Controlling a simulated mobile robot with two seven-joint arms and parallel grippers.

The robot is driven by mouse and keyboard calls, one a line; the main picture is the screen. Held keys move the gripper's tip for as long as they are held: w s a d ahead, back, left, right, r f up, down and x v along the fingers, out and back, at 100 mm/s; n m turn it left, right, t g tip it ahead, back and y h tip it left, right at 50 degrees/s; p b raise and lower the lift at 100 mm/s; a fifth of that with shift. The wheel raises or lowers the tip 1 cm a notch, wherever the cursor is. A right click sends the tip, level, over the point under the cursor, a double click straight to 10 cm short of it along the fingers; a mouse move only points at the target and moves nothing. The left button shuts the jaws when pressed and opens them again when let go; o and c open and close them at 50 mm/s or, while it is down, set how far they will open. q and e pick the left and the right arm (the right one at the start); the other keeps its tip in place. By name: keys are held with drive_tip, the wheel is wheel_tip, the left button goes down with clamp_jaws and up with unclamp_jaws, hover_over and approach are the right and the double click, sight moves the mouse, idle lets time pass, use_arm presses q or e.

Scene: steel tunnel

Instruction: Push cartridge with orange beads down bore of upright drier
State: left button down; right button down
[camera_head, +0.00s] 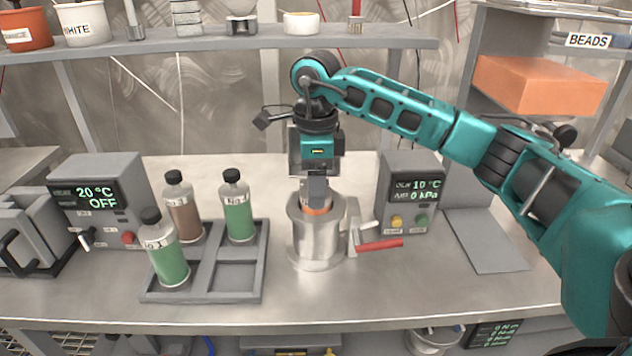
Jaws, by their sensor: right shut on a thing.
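The upright drier (318,248) is a shiny metal cylinder with an open top, standing on the bench at the middle. My right gripper (316,197) points straight down over its bore and is shut on the cartridge with orange beads (317,210). Only an orange band of the cartridge shows, at the level of the drier's rim. Its lower part is hidden inside the drier, so I cannot tell how deep it sits. My left gripper is not in view.
Left of the drier, a grey tray (205,293) holds bottles with green and brown contents. A grey unit (412,165) reading 10 °C and 0 kPa stands to the right. A red-handled lever (380,245) sticks out beside the drier. A shelf (230,43) runs behind.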

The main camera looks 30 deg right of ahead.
drive_tip(key=shift+f, duration=0.1)
drive_tip(key=shift+c, duration=1.1)
unclamp_jaws()
drive_tip(key=shift+r, duration=0.45)
wheel_tip(320, 180, up, 10)
drive_tip(key=shift+p, duration=0.85)
drive_tip(key=shift+r, duration=0.4)
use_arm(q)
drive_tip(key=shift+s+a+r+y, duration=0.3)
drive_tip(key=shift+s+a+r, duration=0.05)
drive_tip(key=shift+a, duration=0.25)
use_arm(e)
drive_tip(key=shift+r, duration=0.3)
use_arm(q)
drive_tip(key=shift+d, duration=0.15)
